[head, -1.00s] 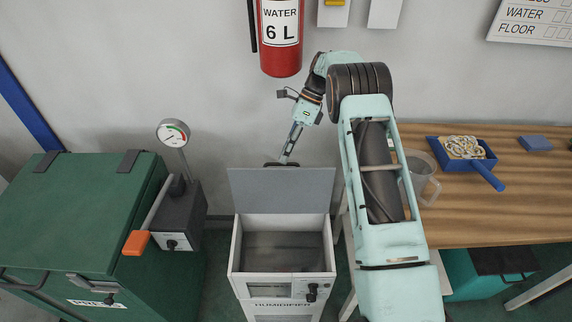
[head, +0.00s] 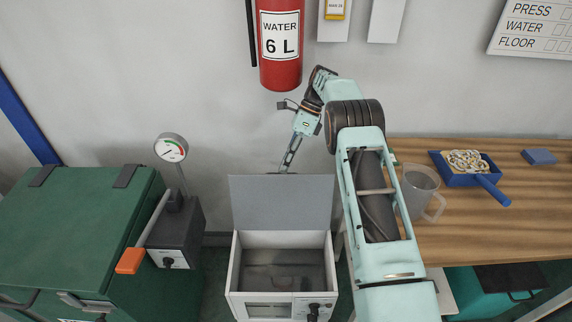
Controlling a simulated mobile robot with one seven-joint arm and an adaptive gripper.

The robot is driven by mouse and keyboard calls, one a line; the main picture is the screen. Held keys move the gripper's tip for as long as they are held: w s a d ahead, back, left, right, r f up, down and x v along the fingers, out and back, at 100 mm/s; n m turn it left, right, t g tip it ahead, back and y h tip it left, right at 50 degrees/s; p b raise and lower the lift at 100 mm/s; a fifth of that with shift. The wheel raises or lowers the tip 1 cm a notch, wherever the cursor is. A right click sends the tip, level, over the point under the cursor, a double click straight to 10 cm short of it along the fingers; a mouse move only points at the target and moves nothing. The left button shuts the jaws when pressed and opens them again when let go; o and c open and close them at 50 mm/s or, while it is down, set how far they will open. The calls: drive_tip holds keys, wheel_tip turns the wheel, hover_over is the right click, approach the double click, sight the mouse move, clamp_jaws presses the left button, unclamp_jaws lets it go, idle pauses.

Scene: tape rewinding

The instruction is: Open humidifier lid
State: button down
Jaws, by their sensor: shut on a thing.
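The humidifier (head: 233,270) is a white box at bottom center, with an open top and a dark interior. Its grey lid (head: 282,203) stands raised along the back edge of the box, its inner face toward the camera. My gripper (head: 286,167) is at the middle of the lid's top edge, coming down from above and behind. Its fingers are shut on the lid's handle, which is mostly hidden behind the lid. A black knob (head: 314,310) is on the box's front.
A green press (head: 75,225) with a gauge (head: 171,148) and an orange-handled lever (head: 130,260) stands left. On the right, a wooden table (head: 470,230) holds a clear jug (head: 418,190) and a blue scoop (head: 470,172). A fire extinguisher (head: 281,65) hangs on the wall behind.

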drive_tip(key=c, duration=2.4)
unclamp_jaws()
drive_tip(key=f, duration=0.1)
drive_tip(key=s+f, duration=0.1)
drive_tip(key=shift+d+f, duration=0.1)
drive_tip(key=shift+f, duration=0.2)
drive_tip(key=shift+o, duration=1.4)
drive_tip(key=shift+w+f, duration=0.2)
drive_tip(key=shift+w, duration=0.1)
drive_tip(key=shift+o, duration=0.4)
drive_tip(key=shift+w+r, duration=0.1)
drive_tip(key=shift+r, duration=0.25)
